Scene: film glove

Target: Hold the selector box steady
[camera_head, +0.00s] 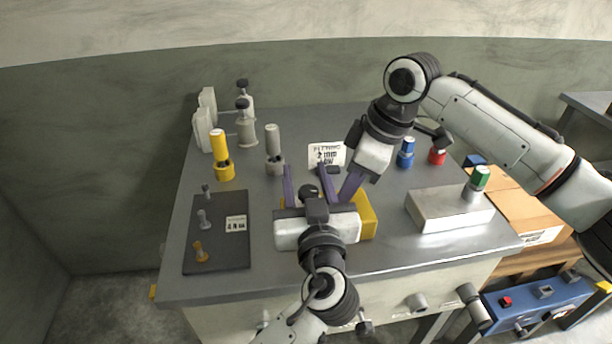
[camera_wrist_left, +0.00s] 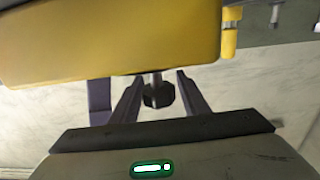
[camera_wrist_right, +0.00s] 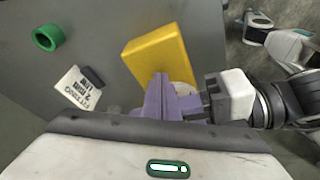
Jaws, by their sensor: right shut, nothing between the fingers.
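The yellow selector box (camera_head: 368,216) is on the grey bench, partly hidden under my left gripper. It fills the top of the left wrist view (camera_wrist_left: 120,45) and shows as a yellow block in the right wrist view (camera_wrist_right: 160,57). My left gripper (camera_head: 307,178) is open, its fingers apart on either side of a dark knob (camera_wrist_left: 158,95), with gaps visible. My right gripper (camera_head: 345,192) is shut and empty, its purple fingertips close beside the box in the right wrist view (camera_wrist_right: 160,85). Whether they touch it I cannot tell.
A printed card (camera_head: 327,154) stands behind the grippers. A yellow cylinder (camera_head: 221,155) and a dark panel with pegs (camera_head: 218,240) are at left. Blue (camera_head: 406,152) and red (camera_head: 437,155) pieces and a metal block (camera_head: 450,212) are at right.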

